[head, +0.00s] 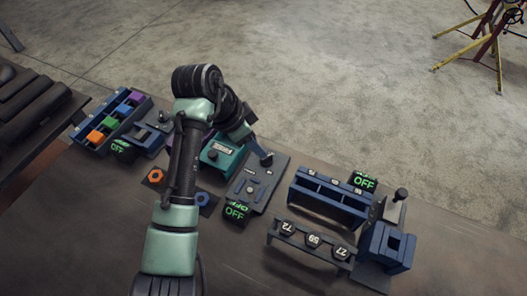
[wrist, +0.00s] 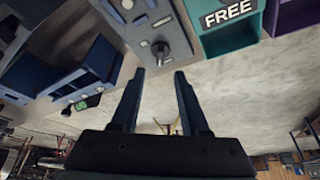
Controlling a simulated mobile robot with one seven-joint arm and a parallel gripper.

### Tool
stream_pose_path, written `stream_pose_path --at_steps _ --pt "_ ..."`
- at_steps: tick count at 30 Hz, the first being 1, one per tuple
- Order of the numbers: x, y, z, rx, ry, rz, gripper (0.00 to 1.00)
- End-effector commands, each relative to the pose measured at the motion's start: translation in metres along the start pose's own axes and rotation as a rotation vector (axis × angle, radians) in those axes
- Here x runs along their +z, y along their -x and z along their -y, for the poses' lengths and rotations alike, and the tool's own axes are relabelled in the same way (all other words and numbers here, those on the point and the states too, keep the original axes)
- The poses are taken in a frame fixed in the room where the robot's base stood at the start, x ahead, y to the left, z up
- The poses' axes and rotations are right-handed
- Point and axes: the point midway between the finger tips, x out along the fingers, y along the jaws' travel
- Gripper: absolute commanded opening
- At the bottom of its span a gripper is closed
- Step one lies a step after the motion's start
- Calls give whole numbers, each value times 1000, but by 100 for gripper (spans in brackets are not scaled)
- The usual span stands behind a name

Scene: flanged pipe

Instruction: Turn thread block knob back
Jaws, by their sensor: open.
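A grey plate block (head: 249,194) with small white labels lies on the bench, right of my arm. It fills the upper middle of the wrist view (wrist: 146,28), where a round dark knob (wrist: 160,49) shows on its face, with more small round parts beyond it. I cannot read the knob's setting. My gripper (wrist: 161,74) is open and empty; the knob appears between and just beyond its fingertips, apart from them. In the head view my gripper (head: 262,154) is over the block's far end, and the knob cannot be made out clearly there.
A green box marked FREE (head: 221,155) stands left of the block; it also shows in the wrist view (wrist: 229,38). Blue racks (head: 328,196) stand to the right. Several OFF displays (head: 235,212) sit along the bench. A blue tray with coloured blocks (head: 94,139) is far left.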

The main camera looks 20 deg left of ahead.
Motion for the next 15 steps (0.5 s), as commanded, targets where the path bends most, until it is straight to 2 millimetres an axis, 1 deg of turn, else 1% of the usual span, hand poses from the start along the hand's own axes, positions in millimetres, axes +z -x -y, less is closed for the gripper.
stream_pose_path --at_steps 1,3,6,10,15 --pt "0 -11 -1 4 1 2 45" --pt "0 -26 -1 3 0 2 45" --pt "0 -43 -1 3 1 2 45" --pt "0 -59 0 0 1 0 45" --pt "0 -69 0 -1 0 0 45"
